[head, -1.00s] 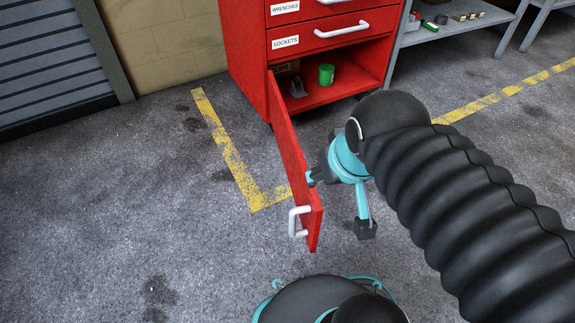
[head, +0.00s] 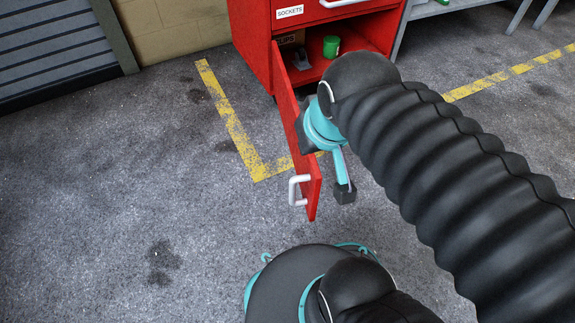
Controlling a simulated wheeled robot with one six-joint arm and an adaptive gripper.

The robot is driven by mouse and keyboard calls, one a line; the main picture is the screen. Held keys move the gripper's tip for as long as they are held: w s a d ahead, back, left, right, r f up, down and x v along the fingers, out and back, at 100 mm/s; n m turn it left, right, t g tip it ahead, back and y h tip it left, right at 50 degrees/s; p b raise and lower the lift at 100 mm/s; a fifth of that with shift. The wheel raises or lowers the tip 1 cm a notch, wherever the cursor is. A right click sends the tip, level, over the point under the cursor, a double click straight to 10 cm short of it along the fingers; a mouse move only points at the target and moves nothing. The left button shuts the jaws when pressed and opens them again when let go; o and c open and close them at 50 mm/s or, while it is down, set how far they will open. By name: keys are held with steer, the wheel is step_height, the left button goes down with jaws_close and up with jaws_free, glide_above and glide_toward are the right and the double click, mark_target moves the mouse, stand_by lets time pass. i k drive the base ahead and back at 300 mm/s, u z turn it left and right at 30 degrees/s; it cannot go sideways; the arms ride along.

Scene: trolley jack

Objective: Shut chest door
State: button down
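The red chest (head: 248,50) stands at the top of the head view with its lower compartment open. Its red door (head: 292,125) hangs wide open, swung out towards me from the compartment's left side. A white handle (head: 298,190) is on the door's outer face near the free edge. My gripper (head: 326,165) is to the right of the door, on its inner side, close to the panel. Its fingers look spread, one beside the panel and one lower with a dark pad. I cannot tell whether it touches the door. My arm hides part of the compartment.
A green can (head: 331,46) and a grey item (head: 301,60) stand inside the compartment. A grey shutter (head: 60,45) is at the upper left, and a grey bench (head: 440,10) is right of the chest. The floor left of the door is clear.

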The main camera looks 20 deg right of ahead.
mark_target(309, 177)
steer(key=u, duration=0.45)
steer(key=k, duration=1.05)
steer(key=z, duration=0.75)
steer(key=i, duration=0.5)
steer(key=u, duration=0.05)
